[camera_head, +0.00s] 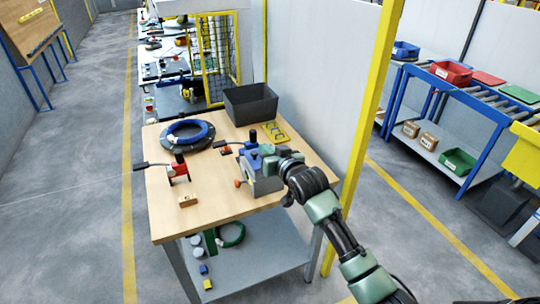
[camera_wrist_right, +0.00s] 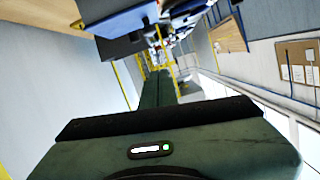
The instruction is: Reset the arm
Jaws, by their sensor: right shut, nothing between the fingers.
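My right arm comes in from the lower right of the head view and reaches over the wooden workbench (camera_head: 215,205). Its gripper (camera_head: 266,151) is above and partly in front of a grey and blue bench device (camera_head: 262,184) at the bench's right side. In the right wrist view the gripper's two green fingers (camera_wrist_right: 156,88) lie together, shut with nothing between them. Whether the gripper touches the device cannot be told, as my wrist hides part of it. My left gripper is not in view.
On the bench are a blue coil (camera_head: 187,131) on a dark round base, a red clamp (camera_head: 178,168) with a black lever, a small wooden block (camera_head: 187,200) and a dark grey bin (camera_head: 250,103).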

